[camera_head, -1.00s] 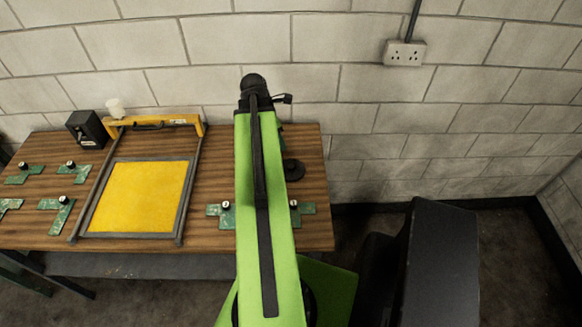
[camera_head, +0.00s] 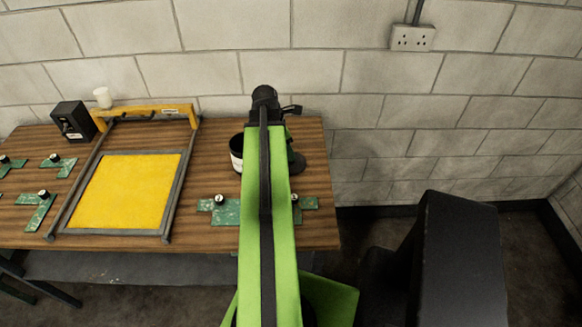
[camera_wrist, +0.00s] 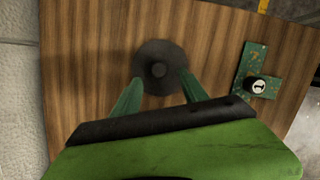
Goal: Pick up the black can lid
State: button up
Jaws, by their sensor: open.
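The black can lid (camera_wrist: 160,58) lies on the wooden table, a dark round disc with a small knob in its middle. In the head view its edge shows just right of my arm (camera_head: 298,162); the rest is hidden. In the wrist view my gripper (camera_wrist: 161,80) is open. Its two green fingers reach toward the lid, one on each side of the knob, and overlap its near edge in the picture. I cannot tell whether they touch it. A dark can with a pale label (camera_head: 236,152) stands left of my arm, partly hidden.
A yellow screen in a grey frame (camera_head: 166,200) lies left on the table (camera_head: 208,160). Green plates with black knobs, one in the wrist view (camera_wrist: 247,86), lie around it.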

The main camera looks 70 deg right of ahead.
aim_at(296, 167)
jog(key=b+x, duration=0.4)
jog(key=x, duration=0.1)
jog(key=shift+d+f+b, duration=0.1)
jog(key=shift+f+b, duration=0.1)
jog(key=shift+b, duration=0.2)
jog(key=shift+r, duration=0.2)
grip_shut()
